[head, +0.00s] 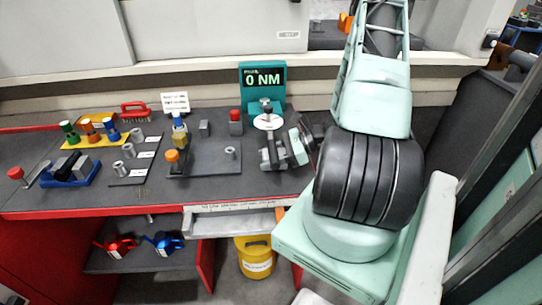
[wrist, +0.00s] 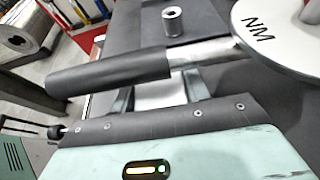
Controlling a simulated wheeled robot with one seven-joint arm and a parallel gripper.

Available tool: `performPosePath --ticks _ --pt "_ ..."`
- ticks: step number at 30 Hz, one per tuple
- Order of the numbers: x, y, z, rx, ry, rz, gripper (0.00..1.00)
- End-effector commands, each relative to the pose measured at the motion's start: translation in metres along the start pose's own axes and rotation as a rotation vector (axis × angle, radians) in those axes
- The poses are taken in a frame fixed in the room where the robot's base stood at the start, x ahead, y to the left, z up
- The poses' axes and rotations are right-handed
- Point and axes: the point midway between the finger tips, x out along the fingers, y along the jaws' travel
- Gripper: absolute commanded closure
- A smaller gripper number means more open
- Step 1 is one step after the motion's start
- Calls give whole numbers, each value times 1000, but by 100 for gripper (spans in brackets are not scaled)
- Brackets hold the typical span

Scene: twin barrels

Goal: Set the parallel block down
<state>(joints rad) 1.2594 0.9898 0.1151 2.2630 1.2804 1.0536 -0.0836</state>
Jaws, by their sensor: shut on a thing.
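My gripper (head: 270,150) is over the right part of the bench, just below the white round disc of the torque gauge. It is shut on a pale grey block, which I take to be the parallel block (wrist: 160,94). In the wrist view the block shows only partly, between the fingers, behind a dark bar with a bare metal end. In the head view the held block is too small to make out clearly. Whether its underside touches the bench is hidden.
The torque gauge (head: 263,78) reads 0 NM. A dark plate (head: 200,160) to the left bears a metal cylinder (head: 230,152) and an orange-topped part (head: 172,155). A grey block (head: 204,128) and a red-topped block (head: 236,122) stand behind. The bench's front strip is clear.

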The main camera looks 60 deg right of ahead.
Motion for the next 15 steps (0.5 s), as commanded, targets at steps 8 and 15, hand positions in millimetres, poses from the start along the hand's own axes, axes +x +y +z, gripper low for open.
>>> performPosePath --ticks 8,15 --pt "1 0 -2 0 0 0 33" --pt "1 0 -2 0 0 0 33"
